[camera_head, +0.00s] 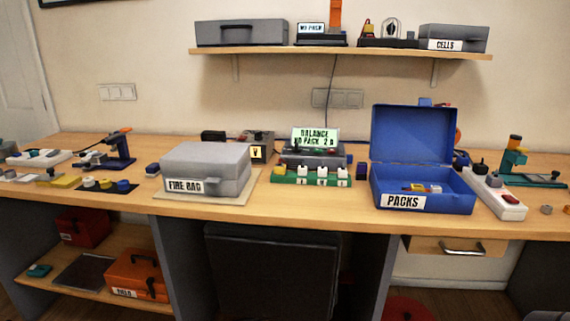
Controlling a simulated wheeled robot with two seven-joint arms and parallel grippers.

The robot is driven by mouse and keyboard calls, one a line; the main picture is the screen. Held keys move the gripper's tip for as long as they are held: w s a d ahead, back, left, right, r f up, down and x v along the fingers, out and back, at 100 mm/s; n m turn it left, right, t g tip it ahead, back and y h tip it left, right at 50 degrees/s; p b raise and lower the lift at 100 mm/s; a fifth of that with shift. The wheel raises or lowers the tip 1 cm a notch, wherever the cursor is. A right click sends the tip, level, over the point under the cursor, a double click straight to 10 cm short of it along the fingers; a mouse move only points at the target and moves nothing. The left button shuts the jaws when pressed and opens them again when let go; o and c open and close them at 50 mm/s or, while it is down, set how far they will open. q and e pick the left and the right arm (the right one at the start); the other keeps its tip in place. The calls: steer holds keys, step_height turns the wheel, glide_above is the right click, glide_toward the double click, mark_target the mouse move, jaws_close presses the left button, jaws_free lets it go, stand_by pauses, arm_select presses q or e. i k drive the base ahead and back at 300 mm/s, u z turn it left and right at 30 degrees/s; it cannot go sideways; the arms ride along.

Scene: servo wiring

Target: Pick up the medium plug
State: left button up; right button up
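No thing in view is clearly marked as the medium plug. Several small white and yellow blocks, possibly plugs, sit along a green board (312,181) in front of a charger (322,158) whose lit screen (315,138) reads "BALANCE" and "NO PACK". A small dark block, possibly a plug (480,169), stands at the far end of a white power strip (497,196) on the right. Small yellow, white and blue pieces lie on a dark mat (122,189) at the left. Neither of my grippers shows in the view.
A grey box labelled "FIRE BAG" (206,167) stands left of the charger. An open blue case labelled "PACKS" (436,201) stands right of it, with small items inside. A shelf (350,52) hangs above. The front strip of the wooden bench (290,209) is clear.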

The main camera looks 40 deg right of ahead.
mark_target(322, 172)
steer(key=z, duration=0.45)
steer(key=i, duration=1.05)
steer(key=z, duration=0.6)
